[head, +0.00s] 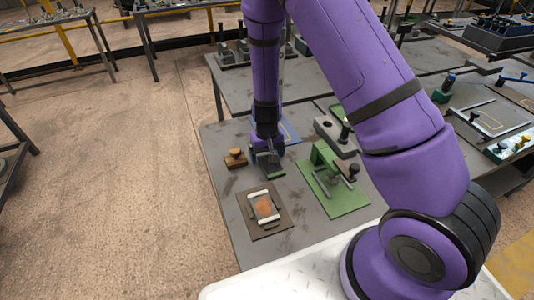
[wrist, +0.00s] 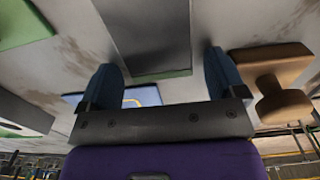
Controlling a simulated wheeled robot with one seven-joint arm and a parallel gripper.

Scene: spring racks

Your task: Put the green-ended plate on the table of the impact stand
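The green-ended plate (wrist: 150,35) is a dark grey flat plate with a green strip along its near end in the wrist view. In the head view the plate (head: 269,164) is directly below my gripper (head: 267,150), partly hidden by it. My gripper (wrist: 165,75) has its two blue fingers apart, one on each side of the plate's end, with narrow gaps visible. Whether the fingertips are level with the plate is unclear. A green stand (head: 322,156) with an upright and rods stands on a green base to the right. I cannot tell for certain that it is the impact stand.
A brown base (head: 257,231) with two pale bars and a copper-coloured patch lies in front. A brown knobbed block (head: 235,157) sits close left of my gripper; it also shows in the wrist view (wrist: 272,75).

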